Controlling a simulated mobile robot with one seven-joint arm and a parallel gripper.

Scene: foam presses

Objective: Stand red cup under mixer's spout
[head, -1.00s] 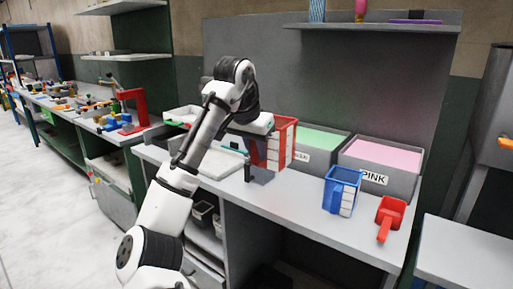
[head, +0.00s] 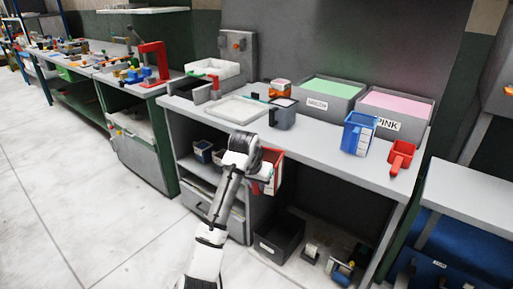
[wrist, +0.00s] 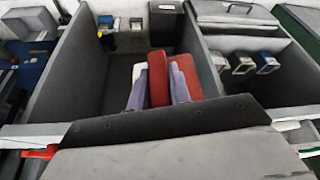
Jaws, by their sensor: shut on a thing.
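My gripper (wrist: 157,92) is shut on the red cup (head: 272,174). In the head view the cup is in front of the workbench, below the top's front edge, partly hidden by my wrist. White stripes show on its side. In the wrist view the red part of the cup (wrist: 158,75) sits between the two fingers. I cannot tell for certain which thing is the mixer; a grey unit with orange knobs (head: 237,48) stands at the back left of the bench, and no spout shows clearly.
The workbench (head: 330,140) carries a grey container (head: 283,117), a blue jug (head: 358,133), a red scoop (head: 400,157), a green-filled bin (head: 316,100) and a pink-filled bin (head: 396,112). A white tray (head: 237,109) lies at left. Floor is open in front.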

